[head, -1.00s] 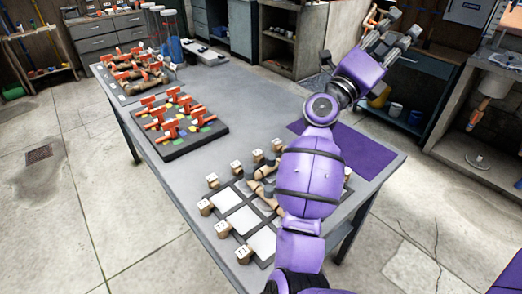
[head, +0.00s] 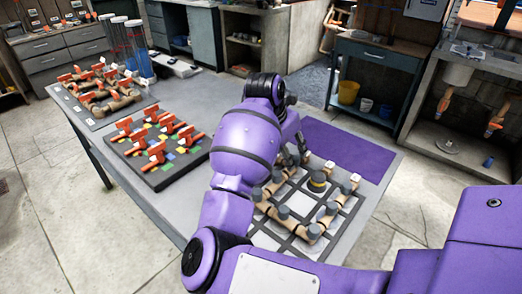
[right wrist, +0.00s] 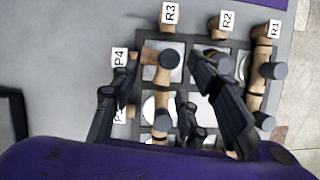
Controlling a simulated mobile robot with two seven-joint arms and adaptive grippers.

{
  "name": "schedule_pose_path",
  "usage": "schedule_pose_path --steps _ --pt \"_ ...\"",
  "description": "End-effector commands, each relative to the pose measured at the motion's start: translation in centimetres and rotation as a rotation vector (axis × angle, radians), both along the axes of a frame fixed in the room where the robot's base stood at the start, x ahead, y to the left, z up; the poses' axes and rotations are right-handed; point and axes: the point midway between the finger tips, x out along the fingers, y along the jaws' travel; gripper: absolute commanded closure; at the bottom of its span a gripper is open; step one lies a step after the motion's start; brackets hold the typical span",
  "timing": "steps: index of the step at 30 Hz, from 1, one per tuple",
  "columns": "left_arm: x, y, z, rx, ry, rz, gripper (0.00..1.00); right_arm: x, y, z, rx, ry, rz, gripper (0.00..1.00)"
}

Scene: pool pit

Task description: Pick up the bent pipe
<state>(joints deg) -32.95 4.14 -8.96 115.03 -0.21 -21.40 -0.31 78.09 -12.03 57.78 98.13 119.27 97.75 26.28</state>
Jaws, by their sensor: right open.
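Tan pipes with grey ends lie on the gridded mat (head: 300,246) at the table's near right. One pipe run (head: 290,225) appears to make a bend in the head view; I cannot tell whether it is one piece. In the right wrist view, a tan pipe (right wrist: 163,76) stretches down from label R3, and another pipe (right wrist: 257,88) runs below R1. My right gripper (right wrist: 165,100) is open above the mat, its dark fingers spread around the R3 pipe's column and apparently holding nothing. In the head view my purple arm hides most of it. My left gripper is not in view.
A dark board (head: 185,163) with several orange-handled valves lies left of the mat. Another tray (head: 85,122) of valves and pipes is at the far left end. A purple mat (head: 345,150) lies bare behind the grid. Labelled tan pegs edge the grid.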

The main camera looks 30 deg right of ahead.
Motion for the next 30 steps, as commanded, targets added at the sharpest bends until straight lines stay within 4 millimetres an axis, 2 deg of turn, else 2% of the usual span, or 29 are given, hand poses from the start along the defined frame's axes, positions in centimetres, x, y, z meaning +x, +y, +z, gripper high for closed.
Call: schedule_pose_path --steps 10,17,26,30 --pt "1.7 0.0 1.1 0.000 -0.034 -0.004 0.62 0.5 -2.0 -4.2 -0.003 0.004 -0.001 0.58" --pt "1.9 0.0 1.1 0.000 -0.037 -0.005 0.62 0.5 -2.1 -4.7 -0.003 0.003 -0.001 0.58" --pt "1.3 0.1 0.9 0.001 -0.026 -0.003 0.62 0.5 -2.1 -4.6 -0.004 0.003 -0.001 0.95" --pt "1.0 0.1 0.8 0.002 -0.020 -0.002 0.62 0.5 -2.1 -4.5 -0.005 0.002 0.000 0.96"
